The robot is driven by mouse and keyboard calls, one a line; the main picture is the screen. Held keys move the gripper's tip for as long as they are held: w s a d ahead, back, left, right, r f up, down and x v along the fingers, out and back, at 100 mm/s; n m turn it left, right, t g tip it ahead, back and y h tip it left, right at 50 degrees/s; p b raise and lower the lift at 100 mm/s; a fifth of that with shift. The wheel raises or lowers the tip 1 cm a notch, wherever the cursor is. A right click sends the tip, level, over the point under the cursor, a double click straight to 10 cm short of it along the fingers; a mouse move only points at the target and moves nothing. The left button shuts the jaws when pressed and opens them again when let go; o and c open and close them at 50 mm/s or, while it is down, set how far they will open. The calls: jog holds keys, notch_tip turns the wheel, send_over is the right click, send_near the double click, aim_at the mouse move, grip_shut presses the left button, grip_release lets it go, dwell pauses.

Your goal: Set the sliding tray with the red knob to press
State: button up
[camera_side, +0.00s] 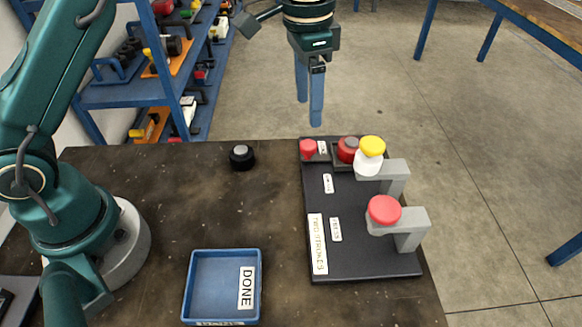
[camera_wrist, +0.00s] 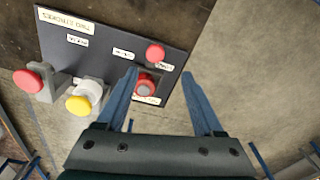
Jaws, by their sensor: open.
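The red knob (camera_side: 308,147) is at the far left of a black board (camera_side: 345,262); it also shows in the wrist view (camera_wrist: 155,52). Beside it, a dark sliding tray (camera_side: 333,163) holds a red cylinder with a grey top (camera_side: 347,147), also in the wrist view (camera_wrist: 147,84). The tray is at the board's far end, by the bracket with a yellow cap on a white body (camera_side: 371,153). A second grey bracket (camera_side: 409,226) with a red cap (camera_side: 384,208) stands nearer. My gripper (camera_side: 309,112) is open and empty, raised above the board's far edge.
White labels lie along the board, one reading TWO STROKES (camera_side: 317,244); the smaller ones are hard to read. A blue DONE tray (camera_side: 221,286) and a black round knob (camera_side: 242,157) sit on the dark table, with bare surface between.

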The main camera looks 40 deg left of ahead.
aim_at(307, 145)
jog(key=shift+g, duration=0.4)
jog(key=f, duration=0.7)
jog(key=shift+s+d+f, duration=0.2)
jog(key=shift+d+f, duration=0.05)
jog(key=shift+f, duration=0.1)
grip_shut()
jog(key=shift+r, duration=0.1)
dwell(0.6)
